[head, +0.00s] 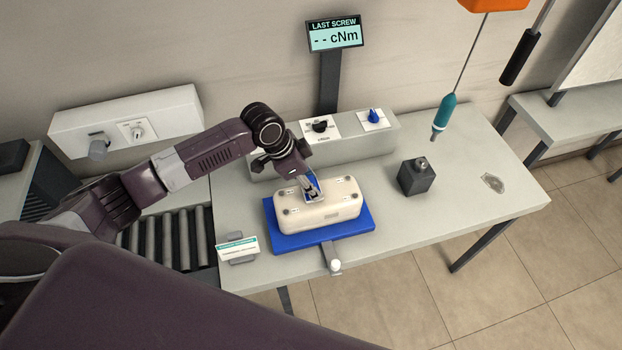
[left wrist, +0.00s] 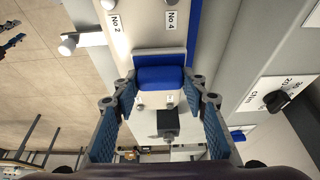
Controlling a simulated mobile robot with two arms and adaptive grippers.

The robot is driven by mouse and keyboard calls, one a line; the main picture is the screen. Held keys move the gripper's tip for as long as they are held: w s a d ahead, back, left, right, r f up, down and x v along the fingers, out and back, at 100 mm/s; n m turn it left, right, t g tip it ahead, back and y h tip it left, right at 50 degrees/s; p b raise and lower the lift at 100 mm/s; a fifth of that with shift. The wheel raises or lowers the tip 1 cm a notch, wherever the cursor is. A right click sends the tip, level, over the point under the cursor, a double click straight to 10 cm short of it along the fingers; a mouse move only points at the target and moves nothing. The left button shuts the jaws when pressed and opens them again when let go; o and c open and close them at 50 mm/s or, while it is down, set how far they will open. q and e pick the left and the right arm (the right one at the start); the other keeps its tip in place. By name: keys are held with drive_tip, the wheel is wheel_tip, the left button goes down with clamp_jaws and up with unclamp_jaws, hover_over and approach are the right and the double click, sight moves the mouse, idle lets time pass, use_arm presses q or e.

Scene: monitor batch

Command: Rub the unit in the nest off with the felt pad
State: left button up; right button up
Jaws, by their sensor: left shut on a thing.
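The unit (head: 335,211) is a pale cream block with rounded corners, small dark spots and labels on top. It sits in the blue nest (head: 290,241) on the bench. In the left wrist view the unit (left wrist: 140,32) shows labels "No 2" and "No 4". My left gripper (head: 311,188) points down over the unit's top and is shut on the blue felt pad (left wrist: 160,78). The pad shows between the fingers in the left wrist view. I cannot tell whether it touches the unit. My right gripper is not in view.
A grey console (head: 350,150) with knobs stands behind the nest. A dark block (head: 417,178) stands to the right, beside a grey patch (head: 492,183). A clamp lever (head: 332,262) and card (head: 238,248) are in front. A teal screwdriver (head: 444,113) hangs at right.

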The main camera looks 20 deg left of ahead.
use_arm(q)
drive_tip(key=shift+s+d+r+p, duration=0.1)
drive_tip(key=shift+s+d+p, duration=0.35)
drive_tip(key=shift+s, duration=0.2)
drive_tip(key=shift+s+d+p, duration=0.4)
drive_tip(key=shift+s+d, duration=0.15)
drive_tip(key=shift+s, duration=0.3)
drive_tip(key=shift+w+r, duration=0.15)
drive_tip(key=shift+r, duration=3.25)
